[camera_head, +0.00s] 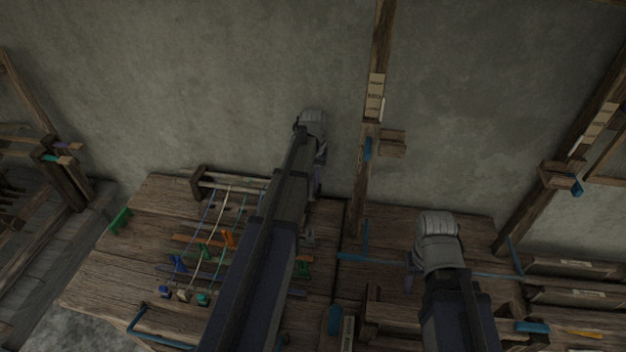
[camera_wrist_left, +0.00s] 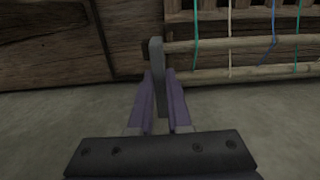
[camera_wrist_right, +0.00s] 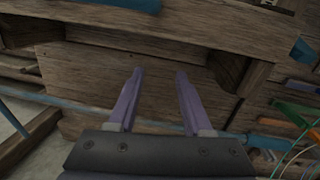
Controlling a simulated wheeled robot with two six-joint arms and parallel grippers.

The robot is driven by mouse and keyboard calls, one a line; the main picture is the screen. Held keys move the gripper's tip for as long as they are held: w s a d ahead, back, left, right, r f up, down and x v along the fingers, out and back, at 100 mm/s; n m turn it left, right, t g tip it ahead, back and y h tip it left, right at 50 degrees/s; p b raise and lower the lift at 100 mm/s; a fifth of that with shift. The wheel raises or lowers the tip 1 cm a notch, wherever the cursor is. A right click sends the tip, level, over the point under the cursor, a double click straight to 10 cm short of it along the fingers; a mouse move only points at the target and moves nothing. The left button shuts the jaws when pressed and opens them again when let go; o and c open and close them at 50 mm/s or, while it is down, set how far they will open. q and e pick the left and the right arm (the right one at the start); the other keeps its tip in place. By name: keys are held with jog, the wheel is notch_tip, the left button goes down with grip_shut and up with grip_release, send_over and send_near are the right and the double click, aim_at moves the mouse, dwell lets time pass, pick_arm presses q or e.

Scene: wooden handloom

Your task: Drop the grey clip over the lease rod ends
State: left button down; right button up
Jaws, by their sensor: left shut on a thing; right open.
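My left gripper (camera_wrist_left: 159,78) is shut on the grey clip (camera_wrist_left: 156,54), a slim upright bar between its purple fingers in the left wrist view. Two pale lease rods, the upper one (camera_wrist_left: 250,44) and the lower one (camera_wrist_left: 215,73), run sideways with coloured threads across them. The clip overlaps their left ends in that view; I cannot tell whether it touches or straddles them. In the head view the rods (camera_head: 235,188) lie at the table's back edge, and my left arm hides their right ends. My right gripper (camera_wrist_right: 157,78) is open and empty, facing a wooden loom part.
The wooden table (camera_head: 115,265) holds threads, an orange piece (camera_head: 229,239) and several small coloured pieces. A wooden post (camera_head: 372,100) rises right of my left arm. A blue rod (camera_head: 360,258) crosses near my right gripper. The grey wall stands behind.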

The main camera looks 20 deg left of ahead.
pick_arm(q)
jog(key=shift+f+b, duration=1.6)
jog(key=shift+f, duration=0.1)
jog(key=c, duration=0.8)
grip_release()
jog(key=shift+r, duration=0.15)
notch_tip(320, 180, up, 8)
jog(key=p, duration=0.8)
jog(key=shift+f, duration=0.2)
